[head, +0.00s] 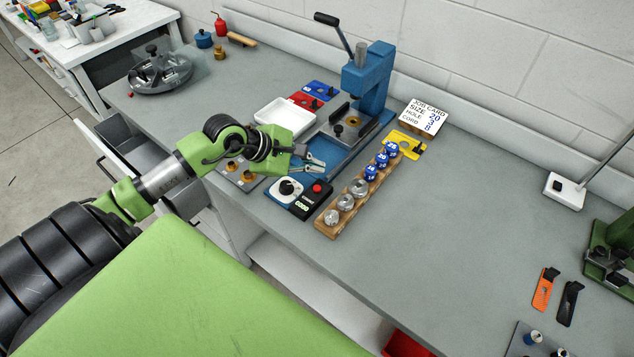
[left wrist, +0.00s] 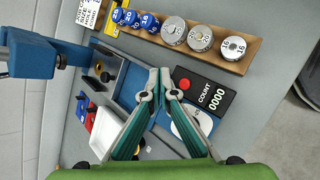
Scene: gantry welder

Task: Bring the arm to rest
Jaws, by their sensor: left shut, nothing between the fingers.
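My left gripper (head: 318,163) reaches in from the left over the grey workbench (head: 430,225). It also shows in the left wrist view (left wrist: 160,75), where its fingertips meet with nothing between them. It hangs above the bench near the counter box (head: 313,197) with a red button and the white dial (head: 287,189). The blue press (head: 368,80) stands just behind it. My right gripper does not show in either view.
A wooden rack (head: 360,195) with blue and silver numbered pieces lies right of the gripper. An open drawer (head: 125,140) juts from the bench front. The bench's middle right is clear.

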